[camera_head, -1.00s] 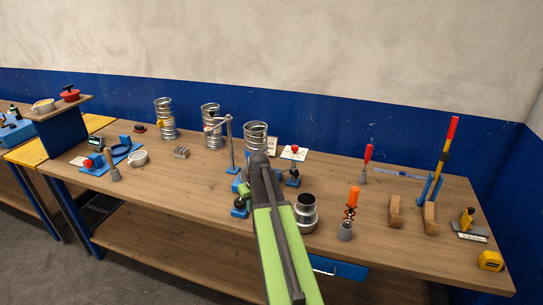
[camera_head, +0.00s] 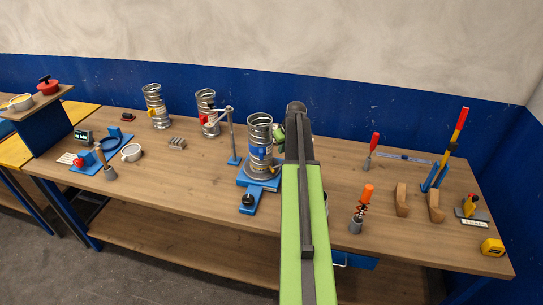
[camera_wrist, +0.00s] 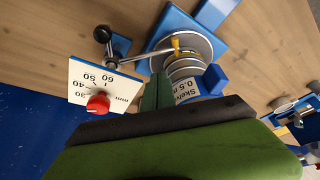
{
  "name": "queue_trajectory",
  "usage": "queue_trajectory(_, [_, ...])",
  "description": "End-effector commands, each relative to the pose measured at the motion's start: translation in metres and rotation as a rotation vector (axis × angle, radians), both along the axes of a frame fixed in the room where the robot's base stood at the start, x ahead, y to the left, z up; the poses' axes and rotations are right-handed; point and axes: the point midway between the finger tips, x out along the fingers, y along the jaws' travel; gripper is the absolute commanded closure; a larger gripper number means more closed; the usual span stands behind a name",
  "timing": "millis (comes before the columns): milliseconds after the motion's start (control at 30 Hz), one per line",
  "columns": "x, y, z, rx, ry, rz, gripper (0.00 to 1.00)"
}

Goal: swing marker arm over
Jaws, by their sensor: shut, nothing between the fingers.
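In the wrist view a thin grey arm (camera_wrist: 142,53) runs from a black-knobbed post (camera_wrist: 102,34) to a yellow tip beside the ribbed duct (camera_wrist: 183,66); I take it for the marker arm. Whether the tip touches the duct is unclear. In the head view the duct (camera_head: 260,135) stands upright on a blue base, with a blue label clip. My gripper (camera_wrist: 157,88) is shut and empty, near the duct's label. It also shows partly in the head view (camera_head: 278,132); my arm hides the area right of the duct.
A white mm scale card (camera_wrist: 78,82) with a red knob (camera_wrist: 98,104) is close by my gripper. A grey post with a side arm (camera_head: 231,135) stands left of the duct. An orange-handled tool (camera_head: 363,205) and wooden blocks (camera_head: 402,200) stand to the right.

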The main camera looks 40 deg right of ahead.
Motion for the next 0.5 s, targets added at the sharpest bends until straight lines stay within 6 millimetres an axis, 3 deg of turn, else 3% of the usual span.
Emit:
queue_trajectory(267, [0.004,-0.001,-0.015,0.0,0.0,0.0,1.0])
queue_trajectory(500, [0.018,-0.005,-0.059,0.0,0.0,-0.001,1.0])
